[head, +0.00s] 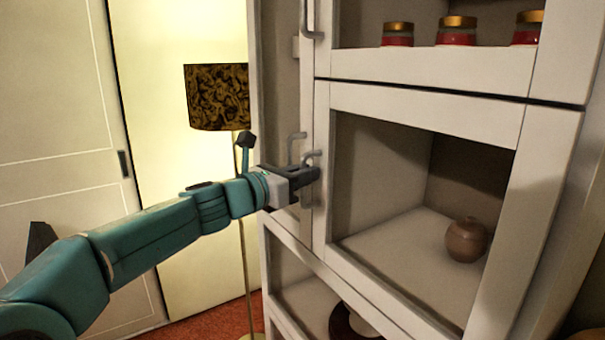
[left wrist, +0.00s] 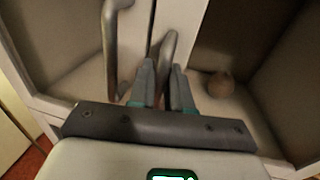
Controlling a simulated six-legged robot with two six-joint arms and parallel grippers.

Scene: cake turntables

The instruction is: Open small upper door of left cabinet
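The pale cabinet (head: 425,68) fills the right of the head view. Its framed door (head: 420,114) in the middle shows a round brown vase (head: 466,240) behind it; this door looks closed. A grey bar handle (left wrist: 168,50) stands on its left edge. My left gripper (head: 314,174) is at this handle. In the left wrist view the two fingers (left wrist: 163,82) are close together on either side of the bar and appear shut on it. A second bar handle (left wrist: 111,45) stands just left of it, on the neighbouring panel. My right gripper is out of view.
Several red jars with gold lids (head: 457,31) stand on the shelf above, with another handle (head: 311,20) at that section's left edge. A lower compartment holds a dark round object (head: 350,322). A floor lamp with a dark patterned shade (head: 216,97) stands behind my left arm.

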